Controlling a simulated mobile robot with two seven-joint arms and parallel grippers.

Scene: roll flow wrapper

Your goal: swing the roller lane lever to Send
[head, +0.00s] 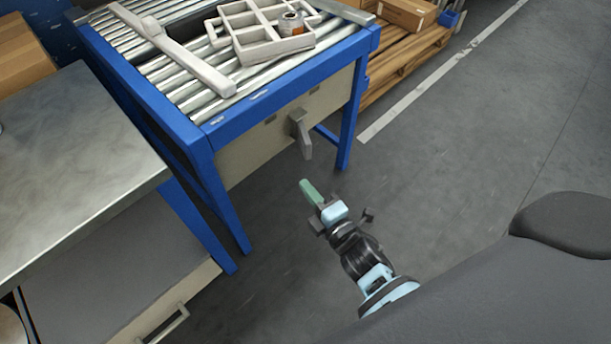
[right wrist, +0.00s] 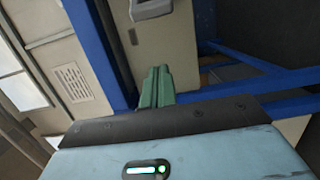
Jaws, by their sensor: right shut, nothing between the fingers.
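The roller lane lever (head: 301,135) is a grey handle on the beige front panel (head: 245,150) under the rollers. Its handle hangs down, tilted slightly to the right at its lower end. Small marks on the panel either side of it are too small to read. My right gripper (head: 309,188), with green fingers, is shut and empty, in front of and below the lever, apart from it. In the right wrist view the shut fingers (right wrist: 157,82) point toward the panel, and a pale grey piece, probably part of the lever (right wrist: 150,8), shows at the top edge. My left gripper is out of view.
The blue-framed roller lane (head: 290,65) carries a white divided tray (head: 262,47) with a small jar (head: 291,23) in it. A metal-topped bench (head: 70,180) stands at the left. Boxes on a wooden pallet (head: 410,60) stand behind. Open floor lies to the right.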

